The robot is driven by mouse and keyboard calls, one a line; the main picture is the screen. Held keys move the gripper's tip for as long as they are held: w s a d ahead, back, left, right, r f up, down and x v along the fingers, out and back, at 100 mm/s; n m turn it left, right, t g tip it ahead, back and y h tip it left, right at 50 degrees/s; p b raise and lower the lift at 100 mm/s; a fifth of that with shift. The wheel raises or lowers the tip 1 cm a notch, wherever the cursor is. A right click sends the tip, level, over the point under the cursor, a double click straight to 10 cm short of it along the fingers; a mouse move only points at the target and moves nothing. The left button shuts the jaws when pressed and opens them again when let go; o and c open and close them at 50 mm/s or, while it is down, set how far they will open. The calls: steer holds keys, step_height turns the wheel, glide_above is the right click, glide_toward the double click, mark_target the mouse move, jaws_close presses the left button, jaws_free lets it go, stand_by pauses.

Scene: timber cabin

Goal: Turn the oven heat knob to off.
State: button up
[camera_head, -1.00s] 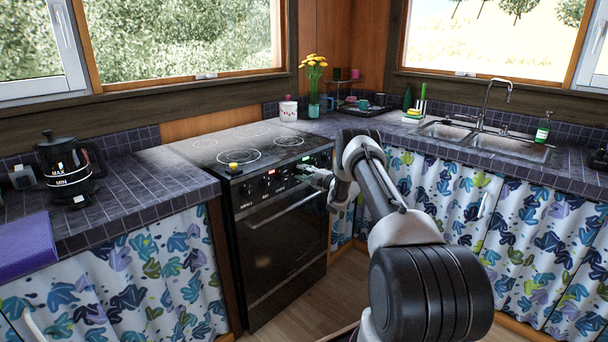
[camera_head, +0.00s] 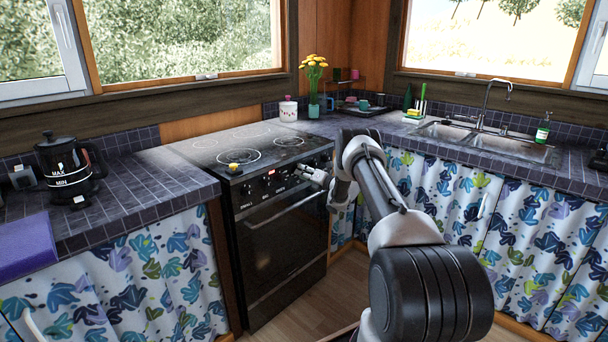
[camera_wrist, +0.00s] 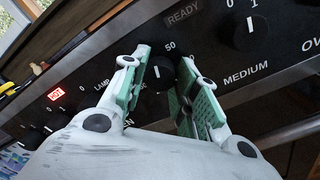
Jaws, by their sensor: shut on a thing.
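The black oven (camera_head: 280,240) stands in the counter, with knobs and a small red display along its front panel. My gripper (camera_head: 306,172) is at the right part of this panel. In the wrist view, my gripper (camera_wrist: 166,72) has its green-padded fingers on either side of a dark round knob (camera_wrist: 160,76) and is shut on it. A "50" is printed above this knob; its other markings are partly hidden by the fingers, so its exact setting is unclear. Another knob (camera_wrist: 248,35), marked 0 and 1, sits to the right above the word "MEDIUM".
Further knobs (camera_wrist: 30,135) and the red display (camera_wrist: 56,94) lie to the left on the panel. The oven door handle (camera_head: 285,210) runs below. A yellow object (camera_head: 234,166) lies on the cooktop's front edge. The floor before the oven is clear.

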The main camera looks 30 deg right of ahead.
steer(key=shift+f+n, duration=0.1)
steer(key=shift+n, duration=1.3)
steer(key=o, duration=1)
steer(key=v, duration=1.2)
